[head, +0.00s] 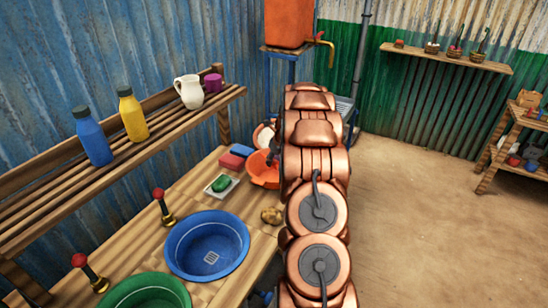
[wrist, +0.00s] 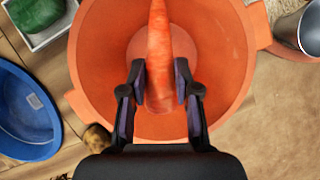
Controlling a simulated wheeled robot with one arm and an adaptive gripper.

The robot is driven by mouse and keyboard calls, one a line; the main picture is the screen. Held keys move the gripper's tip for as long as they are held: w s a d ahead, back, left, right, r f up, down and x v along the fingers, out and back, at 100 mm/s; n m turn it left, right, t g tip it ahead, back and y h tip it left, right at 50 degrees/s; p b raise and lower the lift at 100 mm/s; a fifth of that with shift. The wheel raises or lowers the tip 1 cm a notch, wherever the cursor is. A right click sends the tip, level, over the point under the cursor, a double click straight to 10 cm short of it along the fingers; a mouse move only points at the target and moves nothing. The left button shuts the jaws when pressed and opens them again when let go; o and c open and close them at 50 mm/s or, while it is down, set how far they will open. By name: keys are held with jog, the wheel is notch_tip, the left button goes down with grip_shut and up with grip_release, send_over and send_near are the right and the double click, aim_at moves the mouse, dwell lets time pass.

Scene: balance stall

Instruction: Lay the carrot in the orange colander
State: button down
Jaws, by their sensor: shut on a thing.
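The carrot (wrist: 158,45) is orange and long, and it points away from my gripper in the wrist view. My gripper (wrist: 162,85) is shut on the carrot, with one dark finger on each side of it. The orange colander (wrist: 100,70) lies behind the carrot and fingers in the wrist view, and the carrot is over its bowl. I cannot tell whether the carrot touches it. In the head view the colander (head: 262,170) stands on the wooden bench, partly hidden by my arm. The carrot and my gripper are hidden there.
A blue basin (head: 207,245) and a potato (head: 271,216) are near the colander. A white tray (head: 221,186) holds a green thing. A green basin (head: 145,292) is nearer. A metal container (wrist: 305,30) is right of the colander. A shelf with bottles runs along the left wall.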

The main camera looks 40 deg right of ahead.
jog(key=shift+f, duration=1.3)
jog(key=c, duration=0.8)
grip_release()
jog(key=shift+o, duration=0.2)
jog(key=shift+r, duration=0.1)
jog(key=v, duration=1.2)
